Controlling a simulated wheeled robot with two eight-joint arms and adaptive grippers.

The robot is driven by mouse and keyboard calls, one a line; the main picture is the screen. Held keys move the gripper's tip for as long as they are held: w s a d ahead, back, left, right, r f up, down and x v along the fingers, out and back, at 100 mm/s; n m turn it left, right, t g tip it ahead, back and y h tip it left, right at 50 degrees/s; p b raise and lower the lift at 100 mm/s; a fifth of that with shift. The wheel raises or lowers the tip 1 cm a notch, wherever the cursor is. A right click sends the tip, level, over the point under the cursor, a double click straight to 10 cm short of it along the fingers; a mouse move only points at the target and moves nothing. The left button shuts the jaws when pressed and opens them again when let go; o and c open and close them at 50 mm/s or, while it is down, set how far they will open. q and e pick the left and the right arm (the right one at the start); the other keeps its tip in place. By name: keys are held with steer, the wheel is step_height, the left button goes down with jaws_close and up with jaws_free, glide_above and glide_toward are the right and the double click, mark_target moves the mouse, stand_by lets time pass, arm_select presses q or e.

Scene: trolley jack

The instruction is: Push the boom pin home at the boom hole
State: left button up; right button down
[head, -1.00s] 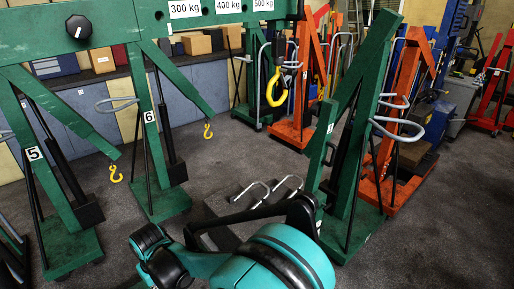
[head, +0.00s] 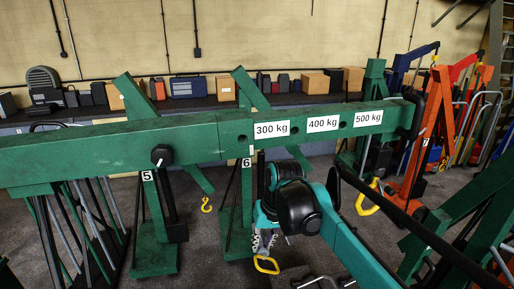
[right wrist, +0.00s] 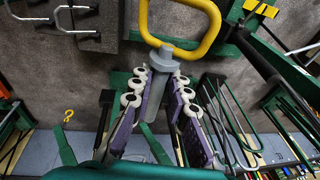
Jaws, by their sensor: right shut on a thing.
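The boom (head: 210,143) is a long green beam across the middle of the head view. It has 300, 400 and 500 kg labels, with dark holes (head: 343,124) beside them. My right gripper (head: 265,245) hangs in front of and below the boom, pointing down. It is shut on the boom pin, a grey pin with a yellow loop handle (head: 267,265). In the right wrist view the finger pads (right wrist: 160,85) close around the grey shank of the pin (right wrist: 166,65), with the yellow loop beyond the tips. The pin is apart from the boom. My left gripper is not in view.
A black knob (head: 161,155) sticks out of the boom's side. Green cranes marked 5 and 6 stand behind the boom, an orange crane (head: 412,150) to the right. A shelf with boxes runs along the wall.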

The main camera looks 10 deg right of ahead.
steer(key=s+a+r+p, duration=0.1)
steer(key=r+p, duration=0.5)
steer(key=r, duration=0.7)
steer(key=s+a+r+y+p, duration=0.1)
steer(key=r+p, duration=0.5)
steer(key=r, duration=0.8)
steer(key=shift+s, duration=0.8)
steer(key=shift+a, duration=0.1)
steer(key=shift+p, duration=0.3)
steer(key=shift+w+p, duration=0.55)
steer(key=shift+w, duration=2.3)
steer(key=shift+w+p, duration=0.15)
steer(key=shift+p, duration=0.15)
